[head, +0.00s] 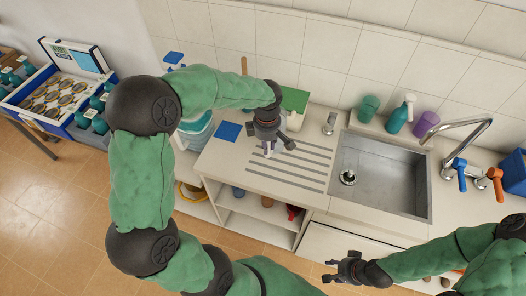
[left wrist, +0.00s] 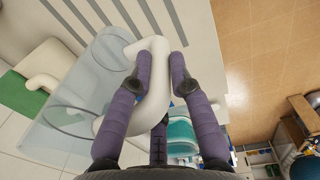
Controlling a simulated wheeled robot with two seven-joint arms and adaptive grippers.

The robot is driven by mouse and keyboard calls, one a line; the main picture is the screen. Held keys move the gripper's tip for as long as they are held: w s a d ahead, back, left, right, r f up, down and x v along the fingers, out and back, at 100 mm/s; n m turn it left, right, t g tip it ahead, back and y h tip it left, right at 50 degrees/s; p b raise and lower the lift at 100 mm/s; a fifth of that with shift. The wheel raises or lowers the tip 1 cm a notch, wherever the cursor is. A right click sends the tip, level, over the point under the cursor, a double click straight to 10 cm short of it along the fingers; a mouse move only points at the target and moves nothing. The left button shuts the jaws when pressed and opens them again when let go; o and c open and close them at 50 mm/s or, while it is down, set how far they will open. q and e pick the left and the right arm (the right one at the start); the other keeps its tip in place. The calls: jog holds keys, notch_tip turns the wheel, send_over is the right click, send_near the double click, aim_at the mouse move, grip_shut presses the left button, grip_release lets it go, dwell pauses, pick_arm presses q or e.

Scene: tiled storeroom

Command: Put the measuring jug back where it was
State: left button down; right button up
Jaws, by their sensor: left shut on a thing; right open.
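The measuring jug (left wrist: 75,115) is clear with a thick white handle (left wrist: 150,60), seen in the left wrist view. My left gripper (left wrist: 160,62) has its purple fingers on either side of this handle and is shut on it. In the head view the left gripper (head: 268,150) is over the grooved drainboard, left of the sink; the clear jug body is hard to make out there. I cannot tell whether the jug touches the counter. A blue square (head: 228,131) lies on the counter to the left of the gripper. My right gripper (head: 333,271) is open and empty, low in front of the counter.
The sink (head: 380,180) and its tap (head: 470,135) are to the right. Green, teal and purple containers (head: 400,115) stand behind the sink. A green board (head: 294,99) is behind the gripper. Open shelves (head: 255,228) are below. The grooved drainboard (head: 290,185) is largely clear.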

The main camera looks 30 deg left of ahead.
pick_arm(q)
jog(key=f, duration=0.1)
jog(key=a+f, duration=0.1)
jog(key=f, duration=0.3)
jog(key=shift+w+a+f, duration=0.1)
jog(key=shift+w+a, duration=0.05)
jog(key=shift+a, duration=0.25)
jog(key=shift+b, duration=0.3)
jog(key=shift+f, duration=0.1)
jog(key=c, duration=1.1)
grip_release()
jog(key=shift+c, duration=0.2)
